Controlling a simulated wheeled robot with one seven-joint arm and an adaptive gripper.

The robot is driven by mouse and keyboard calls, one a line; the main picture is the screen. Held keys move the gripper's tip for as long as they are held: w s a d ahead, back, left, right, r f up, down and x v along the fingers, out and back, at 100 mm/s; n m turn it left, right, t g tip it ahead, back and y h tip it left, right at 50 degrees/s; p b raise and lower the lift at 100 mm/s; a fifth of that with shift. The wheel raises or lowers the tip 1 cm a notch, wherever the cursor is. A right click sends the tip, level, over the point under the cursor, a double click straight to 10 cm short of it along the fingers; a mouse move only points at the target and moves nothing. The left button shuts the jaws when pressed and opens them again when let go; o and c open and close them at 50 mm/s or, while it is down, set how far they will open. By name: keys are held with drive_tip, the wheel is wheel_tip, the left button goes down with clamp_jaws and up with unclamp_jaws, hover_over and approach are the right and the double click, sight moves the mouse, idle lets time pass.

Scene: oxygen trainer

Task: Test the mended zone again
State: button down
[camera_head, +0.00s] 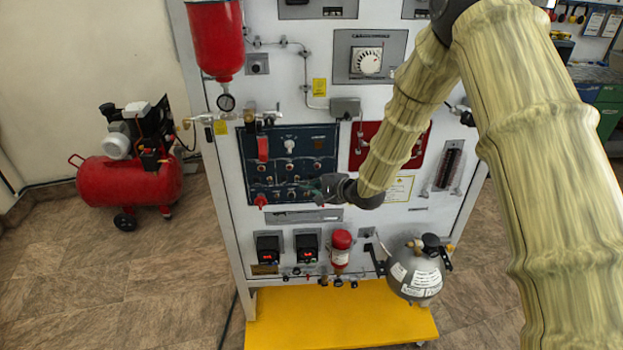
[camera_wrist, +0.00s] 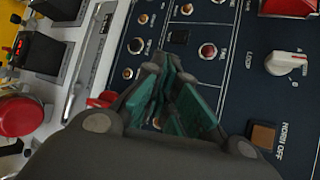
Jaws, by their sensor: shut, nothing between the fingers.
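The dark blue control panel (camera_head: 250,133) is on the white trainer board, with small knobs, switches and lamps. In the wrist view its bare face (camera_wrist: 245,88) fills the right side. A white selector knob (camera_wrist: 287,63) there is labelled LOOP, with A and B marks. An amber square button (camera_wrist: 263,135) is labelled HORN OFF. A red lamp (camera_wrist: 207,50) and a small black square (camera_wrist: 179,37) lie beyond the fingertips. My gripper (camera_head: 318,190) is shut and empty at the panel's lower right; its teal fingers (camera_wrist: 165,72) hide part of the panel. I cannot tell if they touch it.
A red cylinder (camera_head: 216,40) hangs at upper left of the board. A red compressor (camera_head: 130,180) stands on the floor at left.

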drive_tip(key=shift+w, duration=0.2)
drive_tip(key=shift+w+p, duration=0.2)
drive_tip(key=shift+p, duration=0.1)
drive_tip(key=shift+w, duration=0.4)
idle(0.9)
drive_tip(key=shift+s, duration=0.15)
idle(0.3)
drive_tip(key=shift+s+p, duration=0.35)
drive_tip(key=shift+s, duration=0.35)
drive_tip(key=s, duration=0.5)
drive_tip(key=shift+p, duration=0.35)
idle(0.6)
